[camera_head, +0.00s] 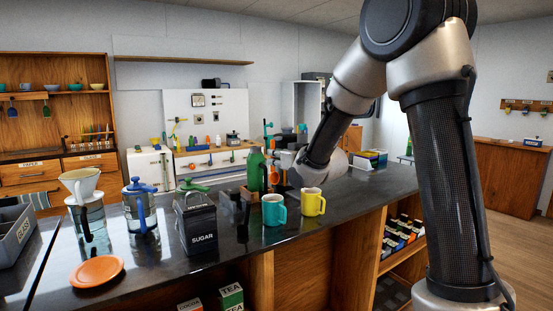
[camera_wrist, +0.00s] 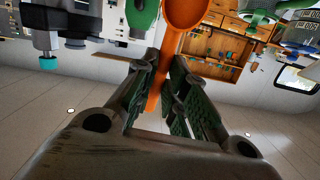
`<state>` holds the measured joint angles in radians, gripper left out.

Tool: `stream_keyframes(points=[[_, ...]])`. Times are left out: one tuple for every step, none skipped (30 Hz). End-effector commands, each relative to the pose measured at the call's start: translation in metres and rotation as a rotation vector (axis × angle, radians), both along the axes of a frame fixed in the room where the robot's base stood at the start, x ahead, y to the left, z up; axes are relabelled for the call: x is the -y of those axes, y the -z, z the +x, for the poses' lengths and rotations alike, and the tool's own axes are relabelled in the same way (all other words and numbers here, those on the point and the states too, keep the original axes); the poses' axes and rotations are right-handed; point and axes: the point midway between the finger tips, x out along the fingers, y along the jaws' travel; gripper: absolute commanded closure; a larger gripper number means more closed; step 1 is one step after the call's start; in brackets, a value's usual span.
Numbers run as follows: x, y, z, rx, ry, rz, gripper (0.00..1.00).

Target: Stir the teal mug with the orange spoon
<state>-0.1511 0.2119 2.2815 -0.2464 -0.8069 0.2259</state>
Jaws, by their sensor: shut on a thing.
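The teal mug (camera_head: 273,210) stands upright on the dark counter, just left of a yellow mug (camera_head: 312,203). My gripper (camera_wrist: 160,80) is shut on the orange spoon (camera_wrist: 167,55). The spoon's handle lies between the two fingers, and its bowl points away past the fingertips, toward the top of the wrist view. In the head view my gripper (camera_head: 284,160) is above and behind the teal mug, close to a green bottle, and its fingers are hard to make out. The teal mug's inside is barely visible.
The green bottle (camera_head: 255,170) stands behind the teal mug. A black sugar canister (camera_head: 196,226), a blue-lidded press (camera_head: 139,207), a glass dripper (camera_head: 88,212) and an orange plate (camera_head: 97,271) stand to the left. The counter right of the yellow mug is fairly clear.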

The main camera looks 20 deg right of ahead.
Motion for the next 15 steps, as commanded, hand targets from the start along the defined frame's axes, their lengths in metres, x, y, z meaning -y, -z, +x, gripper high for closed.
stream_keyframes(points=[[0.000, 0.000, 0.000, 0.000, 0.000, 0.000, 1.00], [0.000, 0.000, 0.000, 0.000, 0.000, 0.000, 1.00], [0.000, 0.001, -0.001, 0.000, 0.000, 0.000, 1.00], [0.000, 0.001, 0.000, -0.001, 0.000, 0.000, 1.00], [0.000, 0.003, 0.000, -0.001, 0.000, 0.000, 1.00], [0.000, 0.005, 0.000, -0.001, 0.000, 0.000, 1.00], [0.000, 0.007, 0.000, -0.001, 0.000, 0.001, 1.00], [0.000, 0.009, 0.000, -0.001, 0.000, 0.000, 1.00], [0.000, 0.012, 0.000, -0.002, 0.000, -0.001, 1.00], [0.000, 0.014, 0.000, -0.002, 0.000, -0.001, 1.00], [0.000, 0.017, 0.000, -0.002, 0.000, -0.001, 1.00], [0.000, 0.021, 0.000, -0.002, 0.000, -0.001, 1.00], [0.000, 0.025, 0.000, -0.003, 0.000, -0.001, 1.00], [0.000, 0.028, 0.000, -0.003, 0.000, -0.001, 1.00], [0.000, 0.031, 0.000, -0.002, 0.000, 0.000, 1.00]])
